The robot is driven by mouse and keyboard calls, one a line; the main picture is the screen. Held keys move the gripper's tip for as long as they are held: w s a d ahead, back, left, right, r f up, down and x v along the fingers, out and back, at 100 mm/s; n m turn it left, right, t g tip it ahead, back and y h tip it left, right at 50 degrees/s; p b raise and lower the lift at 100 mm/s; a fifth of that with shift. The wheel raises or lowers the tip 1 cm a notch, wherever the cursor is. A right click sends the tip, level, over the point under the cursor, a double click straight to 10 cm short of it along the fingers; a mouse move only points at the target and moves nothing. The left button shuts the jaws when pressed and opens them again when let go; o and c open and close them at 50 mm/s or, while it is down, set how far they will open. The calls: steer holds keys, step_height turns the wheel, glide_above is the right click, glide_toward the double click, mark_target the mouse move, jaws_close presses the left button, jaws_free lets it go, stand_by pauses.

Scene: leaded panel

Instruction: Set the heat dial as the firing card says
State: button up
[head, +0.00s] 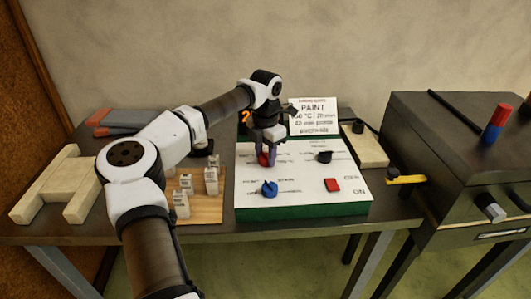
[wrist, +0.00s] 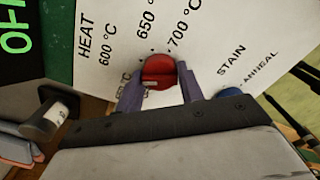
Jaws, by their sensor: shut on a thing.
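The red heat dial (head: 263,160) is on the white panel (head: 300,204), in the head view's middle. My gripper (head: 268,153) points down over it; in the wrist view the gripper (wrist: 159,84) has one finger on each side of the red dial (wrist: 158,70), shut on it. A small pale mark shows on the dial's near side; I cannot tell its setting surely. Labels 600, 650 and 700 °C fan out beyond the dial; another at its left is partly hidden. The firing card (head: 314,117) stands behind the panel, headed PAINT; its temperature ends in 50 °C, the first digit unclear.
A blue knob (head: 269,188), a black knob (head: 323,157) and a red switch (head: 333,185) share the panel. Pale blocks (head: 181,204) stand on a wooden board at left. A dark kiln (head: 470,165) with a yellow handle (head: 405,179) is at right. A green display is cut off in the wrist view.

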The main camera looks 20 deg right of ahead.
mark_target(266, 153)
steer(key=m, duration=0.7)
steer(key=shift+r+p, duration=0.15)
steer(key=shift+p, duration=0.25)
steer(key=m, duration=0.7)
steer(key=shift+d+p, duration=0.1)
steer(key=shift+p, duration=0.2)
steer(key=o, duration=1)
step_height(266, 153, up, 14)
steer(key=shift+f+b, duration=0.2)
steer(key=shift+b, duration=1.05)
